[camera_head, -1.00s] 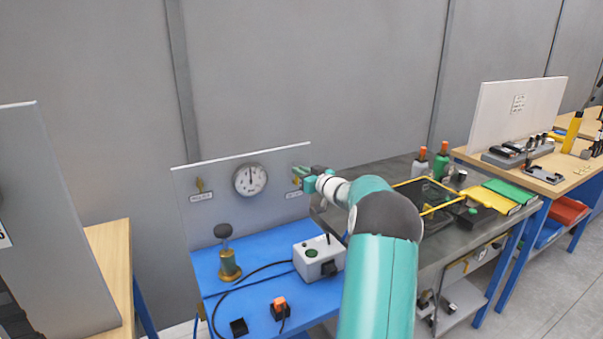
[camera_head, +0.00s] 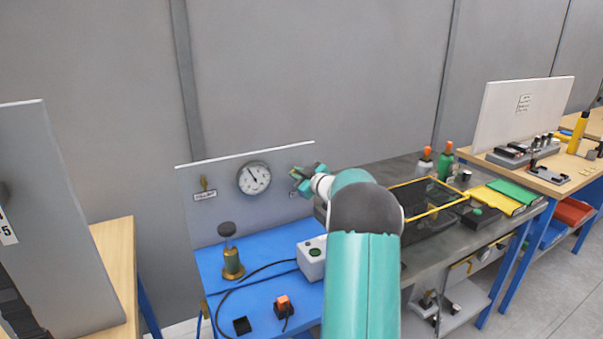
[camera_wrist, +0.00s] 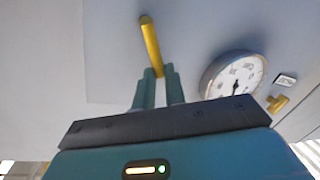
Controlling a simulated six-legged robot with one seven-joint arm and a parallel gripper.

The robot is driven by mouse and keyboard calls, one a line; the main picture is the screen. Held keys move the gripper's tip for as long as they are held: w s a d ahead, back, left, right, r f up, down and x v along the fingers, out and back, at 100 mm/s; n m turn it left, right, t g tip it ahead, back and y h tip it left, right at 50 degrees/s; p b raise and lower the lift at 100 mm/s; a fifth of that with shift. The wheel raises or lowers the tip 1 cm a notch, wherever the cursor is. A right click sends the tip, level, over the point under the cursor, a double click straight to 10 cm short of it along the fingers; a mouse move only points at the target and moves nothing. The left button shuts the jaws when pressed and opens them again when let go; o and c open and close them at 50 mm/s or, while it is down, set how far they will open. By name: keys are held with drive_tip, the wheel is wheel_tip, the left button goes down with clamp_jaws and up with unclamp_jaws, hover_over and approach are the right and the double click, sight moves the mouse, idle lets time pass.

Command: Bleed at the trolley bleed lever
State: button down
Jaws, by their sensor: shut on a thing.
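An upright grey panel (camera_head: 215,225) stands at the back of a blue bench and bears a round dial gauge (camera_head: 254,178), its needle pointing up and left. A brass-yellow lever (camera_head: 204,184) with a small label is left of the gauge. A second yellow lever (camera_wrist: 150,45) is on the panel's other side. My gripper (camera_head: 300,181) reaches to the panel's right part. In the wrist view its fingers (camera_wrist: 157,72) are shut on the end of this second lever, which is tilted. The head view mostly hides this lever, and its label is not readable.
On the blue bench (camera_head: 215,260) stand a brass fitting with a black knob (camera_head: 231,255), a grey control box (camera_head: 311,258) and an orange-topped switch (camera_head: 283,305) with a cable. A dark workbench (camera_head: 430,255) with a yellow-framed tray (camera_head: 407,185) is at right, close to my arm.

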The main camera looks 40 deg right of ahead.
drive_tip(key=n, duration=0.1)
drive_tip(key=a+n, duration=0.1)
drive_tip(key=f+n, duration=0.1)
drive_tip(key=shift+w+a+g, duration=0.25)
drive_tip(key=shift+a+g, duration=0.05)
drive_tip(key=n, duration=0.1)
drive_tip(key=a+f+n+h, duration=0.1)
drive_tip(key=n, duration=0.1)
drive_tip(key=shift+w+f+g, duration=0.15)
drive_tip(key=shift+f+g, duration=0.15)
drive_tip(key=shift+a+f+n+h, duration=0.25)
drive_tip(key=shift+f+n, duration=0.3)
drive_tip(key=shift+n, duration=0.65)
drive_tip(key=shift+f+n+g+h, duration=0.3)
drive_tip(key=shift+f+n+h, duration=0.2)
drive_tip(key=shift+n, duration=0.5)
drive_tip(key=shift+f, duration=0.1)
drive_tip(key=c, duration=1.5)
unclamp_jaws()
drive_tip(key=shift+o, duration=0.2)
